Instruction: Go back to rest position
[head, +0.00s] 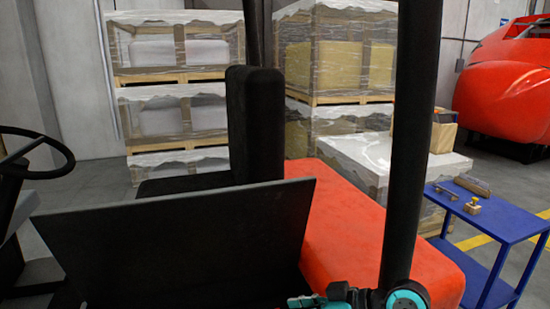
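Part of an arm of mine, black and teal, shows at the bottom edge right of the middle, in front of the red body (350,225) of a vehicle. The frame cuts it off, and I cannot make out gripper fingers on it. No gripper is clearly in view, and I see nothing held. The vehicle has a black seat back (255,125), a dark flat panel (170,245) and a black steering wheel (35,155) at the left.
A black post (410,140) stands close at the right. A blue cart (490,215) holds a few small tools and parts. Wrapped crates (180,100) are stacked behind, with more wrapped crates (340,60) beside them. A red train nosecone (505,85) stands at the far right.

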